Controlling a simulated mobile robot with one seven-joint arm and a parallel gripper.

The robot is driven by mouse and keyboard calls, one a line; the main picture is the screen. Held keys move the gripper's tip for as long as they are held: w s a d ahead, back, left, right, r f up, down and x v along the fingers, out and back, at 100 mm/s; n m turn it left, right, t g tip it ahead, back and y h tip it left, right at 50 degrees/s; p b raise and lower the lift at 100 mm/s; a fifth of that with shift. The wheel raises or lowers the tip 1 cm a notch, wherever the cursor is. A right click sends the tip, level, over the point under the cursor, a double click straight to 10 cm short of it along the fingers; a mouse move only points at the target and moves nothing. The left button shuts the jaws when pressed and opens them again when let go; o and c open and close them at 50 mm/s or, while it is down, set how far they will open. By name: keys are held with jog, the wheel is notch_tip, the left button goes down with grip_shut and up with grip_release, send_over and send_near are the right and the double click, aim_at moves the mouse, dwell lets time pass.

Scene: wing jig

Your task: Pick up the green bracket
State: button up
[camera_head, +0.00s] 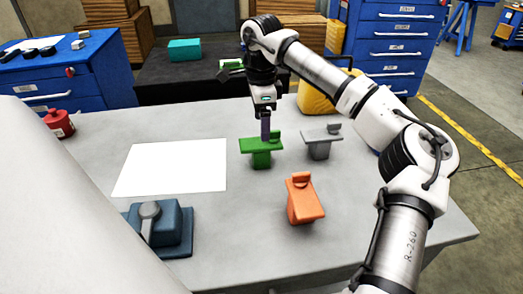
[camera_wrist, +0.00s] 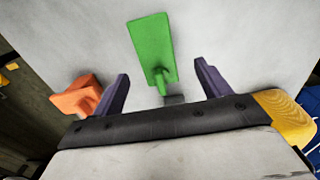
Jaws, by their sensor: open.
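The green bracket (camera_head: 262,156) stands on the grey table near its middle, with a flat top plate over a narrower body. My gripper (camera_head: 265,127) points down at it in the head view, its purple fingers at or just above the top plate. In the wrist view the green bracket (camera_wrist: 150,42) lies between and beyond the two spread fingers (camera_wrist: 160,72), with a gap to each finger. The jaws are open and hold nothing. Whether a finger touches the bracket cannot be told.
A grey bracket (camera_head: 320,143) stands close to the right and an orange bracket (camera_head: 304,205) in front. A white sheet (camera_head: 172,167) lies to the left, with a blue clamp-like fixture (camera_head: 170,232) in front of it.

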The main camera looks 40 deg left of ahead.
aim_at(261, 144)
jog(key=f, duration=0.5)
jog(key=f+p, duration=0.1)
jog(key=f, duration=0.1)
jog(key=shift+s+d+f, duration=0.15)
jog(key=shift+s+f, duration=0.1)
jog(key=shift+s, duration=0.05)
jog(key=shift+c, duration=0.2)
jog(key=c, duration=1.2)
